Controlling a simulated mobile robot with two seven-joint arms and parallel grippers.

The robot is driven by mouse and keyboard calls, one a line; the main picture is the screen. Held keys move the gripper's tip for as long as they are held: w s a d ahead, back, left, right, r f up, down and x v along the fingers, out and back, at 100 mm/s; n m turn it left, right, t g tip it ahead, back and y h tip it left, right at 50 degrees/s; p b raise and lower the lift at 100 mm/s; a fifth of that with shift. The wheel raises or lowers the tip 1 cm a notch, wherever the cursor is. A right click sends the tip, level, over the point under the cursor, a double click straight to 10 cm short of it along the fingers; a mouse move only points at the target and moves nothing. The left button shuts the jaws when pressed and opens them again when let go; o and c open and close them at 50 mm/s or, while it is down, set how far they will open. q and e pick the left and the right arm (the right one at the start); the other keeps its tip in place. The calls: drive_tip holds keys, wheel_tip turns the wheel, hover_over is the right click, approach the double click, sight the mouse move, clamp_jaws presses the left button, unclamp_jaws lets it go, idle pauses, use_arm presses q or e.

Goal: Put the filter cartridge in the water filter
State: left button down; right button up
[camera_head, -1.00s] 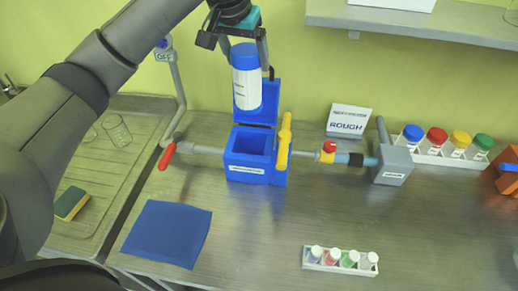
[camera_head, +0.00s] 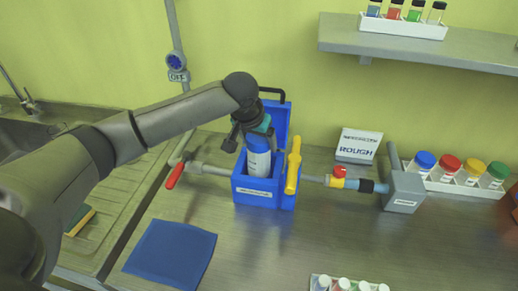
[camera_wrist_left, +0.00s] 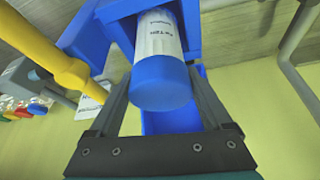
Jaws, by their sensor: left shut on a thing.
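The filter cartridge (camera_head: 258,162) is a white cylinder with a blue cap. It stands upright with its lower part inside the open blue box of the water filter (camera_head: 256,191). My left gripper (camera_head: 254,132) is above the box, shut on the cartridge's blue cap. In the left wrist view the cap (camera_wrist_left: 161,83) sits between the two fingers, and the white body runs into the blue housing. The filter's lid stands raised behind the cartridge. The cartridge's bottom is hidden by the box walls. My right gripper is not in view.
A yellow handle (camera_head: 293,166) stands upright at the box's right side, close to my gripper. A red valve handle (camera_head: 175,175) is on the left pipe. A blue cloth (camera_head: 171,252) lies in front.

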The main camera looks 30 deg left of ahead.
use_arm(q)
drive_tip(key=shift+f, duration=1.35)
drive_tip(key=shift+f, duration=0.6)
unclamp_jaws()
drive_tip(key=shift+r, duration=0.1)
drive_tip(key=shift+r, duration=0.35)
drive_tip(key=p+v, duration=0.1)
drive_tip(key=v, duration=1.1)
drive_tip(key=shift+r, duration=0.2)
